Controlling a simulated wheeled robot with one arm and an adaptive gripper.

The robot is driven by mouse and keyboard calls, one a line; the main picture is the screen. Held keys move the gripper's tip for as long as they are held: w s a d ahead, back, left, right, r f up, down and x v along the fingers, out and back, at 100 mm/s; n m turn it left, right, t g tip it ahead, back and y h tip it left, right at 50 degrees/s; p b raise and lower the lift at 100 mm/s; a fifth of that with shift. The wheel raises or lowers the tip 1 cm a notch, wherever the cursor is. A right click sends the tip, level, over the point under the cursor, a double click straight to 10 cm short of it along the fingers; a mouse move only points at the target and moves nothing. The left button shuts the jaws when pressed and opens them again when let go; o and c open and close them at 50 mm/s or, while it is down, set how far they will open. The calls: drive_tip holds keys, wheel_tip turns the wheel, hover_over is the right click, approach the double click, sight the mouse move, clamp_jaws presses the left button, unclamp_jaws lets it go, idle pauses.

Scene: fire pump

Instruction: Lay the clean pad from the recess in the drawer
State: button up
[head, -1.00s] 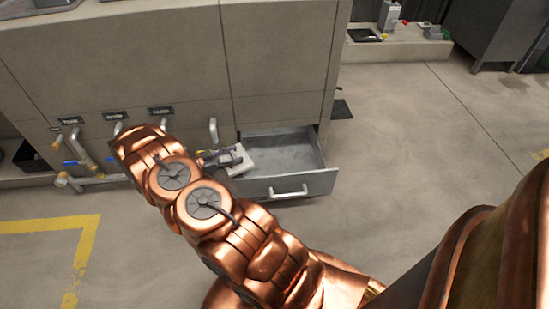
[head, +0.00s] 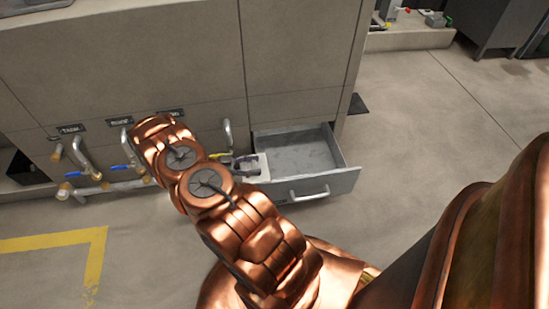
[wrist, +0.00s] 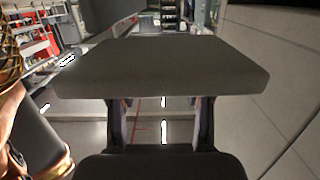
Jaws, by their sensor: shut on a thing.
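The drawer (head: 337,183) is pulled open at the bottom of the grey cabinet, and its visible inside looks empty. My gripper (head: 250,165) is at the drawer's left side, partly hidden behind my copper arm. It is shut on the pad (head: 264,168), a pale flat block that shows at the drawer's left edge in the head view. In the wrist view the pad (wrist: 165,70) is a wide grey slab across the middle, with my gripper's fingers (wrist: 160,120) below it. I cannot tell whether the pad touches the drawer. The recess cannot be made out.
Pipes with blue-handled valves (head: 118,168) stick out of the cabinet front to the left of my arm. A vertical pipe handle (head: 228,134) stands just left of the drawer. The floor (head: 420,150) to the right is clear.

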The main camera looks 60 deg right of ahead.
drive_tip(key=s+d+f+b, duration=0.2)
drive_tip(key=d+f+b, duration=0.2)
drive_tip(key=d, duration=0.6)
drive_tip(key=shift+d+f, duration=0.15)
drive_tip(key=shift+f, duration=0.1)
drive_tip(key=shift+f, duration=0.65)
drive_tip(key=o, duration=1)
drive_tip(key=shift+o, duration=0.2)
drive_tip(key=shift+r, duration=0.1)
drive_tip(key=p+v, duration=0.1)
drive_tip(key=v, duration=0.3)
drive_tip(key=p+v, duration=0.1)
drive_tip(key=v, duration=0.3)
drive_tip(key=r+p+v, duration=0.1)
drive_tip(key=v, duration=0.3)
drive_tip(key=shift+r+p, duration=0.15)
drive_tip(key=shift+p, duration=0.15)
